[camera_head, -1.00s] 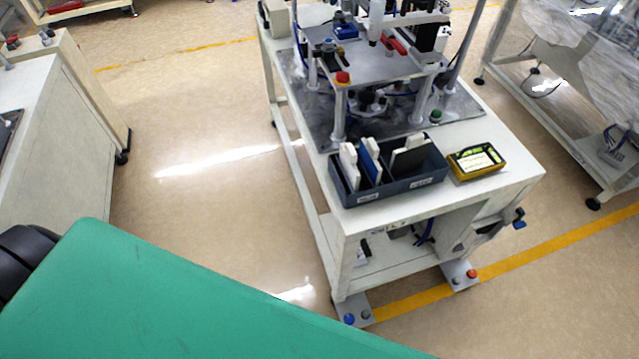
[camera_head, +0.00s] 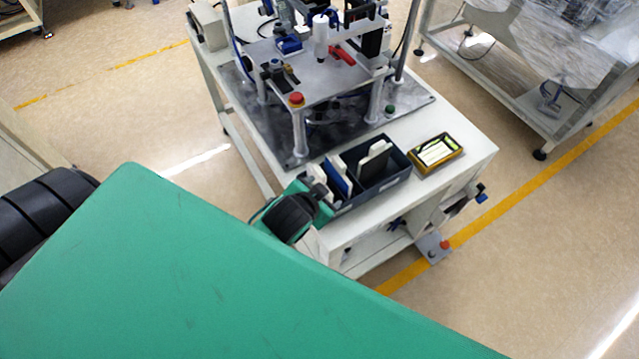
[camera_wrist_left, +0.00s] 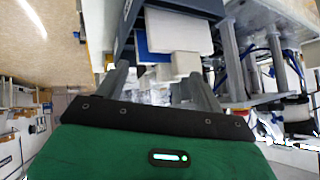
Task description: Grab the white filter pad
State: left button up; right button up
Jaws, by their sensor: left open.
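The white filter pad (camera_head: 316,172) stands in the left compartment of a dark grey bin (camera_head: 398,181), partly hidden by my left gripper. In the left wrist view the pad (camera_wrist_left: 178,31) is a pale block just beyond the fingers. My left gripper (camera_head: 322,193) is at the bin's left end, close to the pad. In the left wrist view the gripper (camera_wrist_left: 160,76) is open with its two fingers apart. I cannot tell whether it touches the pad. My right gripper is in neither view.
A blue pad (camera_head: 340,177) and a dark pad with a white pad (camera_head: 374,158) stand in the same bin. A yellow-framed box (camera_head: 436,152) lies to its right on the white cart (camera_head: 465,150). A metal fixture (camera_head: 320,75) with posts stands behind the bin.

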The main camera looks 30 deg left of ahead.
pick_arm(q)
jog(key=w+d+r+m+t+h, duration=0.35)
jog(key=w+d+r+t, duration=0.2)
jog(key=r, duration=0.35)
jog(key=w+d+r+m+t+h, duration=0.35)
jog(key=w+d+r+m, duration=0.2)
jog(key=r, duration=0.35)
jog(key=s+d+r+m+g+h, duration=0.25)
jog(key=d+m+g+h, duration=0.45)
jog(key=m, duration=0.4)
jog(key=s+d+r+m+g+h, duration=0.25)
jog(key=d+m+g+h, duration=0.35)
jog(key=d+m+g, duration=0.3)
jog(key=m+g+y, duration=0.6)
jog(key=m+y, duration=0.3)
jog(key=y, duration=1.3)
send_near(321, 170)
jog(key=shift+g, duration=0.3)
jog(key=p+x, duration=0.6)
jog(key=x, duration=0.2)
jog(key=shift+a, duration=0.1)
jog(key=shift+s+a+f, duration=0.1)
jog(key=shift+f, duration=0.65)
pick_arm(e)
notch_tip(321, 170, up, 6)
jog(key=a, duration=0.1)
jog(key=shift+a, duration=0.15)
